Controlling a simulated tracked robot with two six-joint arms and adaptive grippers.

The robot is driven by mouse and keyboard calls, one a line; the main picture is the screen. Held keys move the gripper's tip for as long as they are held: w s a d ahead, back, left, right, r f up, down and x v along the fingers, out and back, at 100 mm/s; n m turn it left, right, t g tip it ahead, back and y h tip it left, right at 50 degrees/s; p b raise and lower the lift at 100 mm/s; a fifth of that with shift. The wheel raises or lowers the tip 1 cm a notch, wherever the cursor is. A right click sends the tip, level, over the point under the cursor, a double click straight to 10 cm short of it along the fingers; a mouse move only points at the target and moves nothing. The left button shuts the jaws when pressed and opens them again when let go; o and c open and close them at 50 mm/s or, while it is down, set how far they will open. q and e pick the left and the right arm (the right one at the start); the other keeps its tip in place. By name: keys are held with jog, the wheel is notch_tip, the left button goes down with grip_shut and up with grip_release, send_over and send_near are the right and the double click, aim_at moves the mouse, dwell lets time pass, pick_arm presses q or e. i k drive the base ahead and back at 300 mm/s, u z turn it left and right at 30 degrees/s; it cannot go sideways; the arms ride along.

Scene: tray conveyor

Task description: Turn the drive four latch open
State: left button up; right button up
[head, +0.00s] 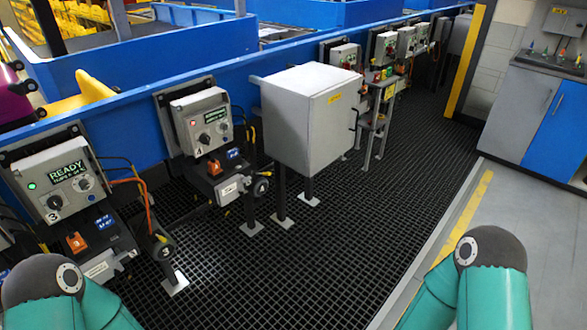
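The drive four control box (195,111) is a grey unit on the blue conveyor side, marked with a 4. It has a small dark screen (214,115) with green text too small to read, and a dark round knob (204,138). Below it is a dark drive unit with an orange part (232,154), a white label (228,190) and a black round wheel or cap (260,187). I cannot tell which part is the latch or how it is turned. Neither gripper is in view; only my teal arm links show at the bottom corners, well apart from drive four.
Drive three's box (65,185), at left, reads READY with a green light. A grey cabinet (292,120) on legs stands right of drive four. More control boxes (385,48) line the conveyor behind it. The black grated floor (330,260) in front is clear.

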aim_at(186, 111)
jog(key=z, duration=0.1)
jog(key=i, duration=1.8)
jog(key=z, duration=0.1)
jog(key=k, duration=1)
jog(key=u, duration=0.45)
jog(key=i, duration=1)
jog(key=z, duration=0.05)
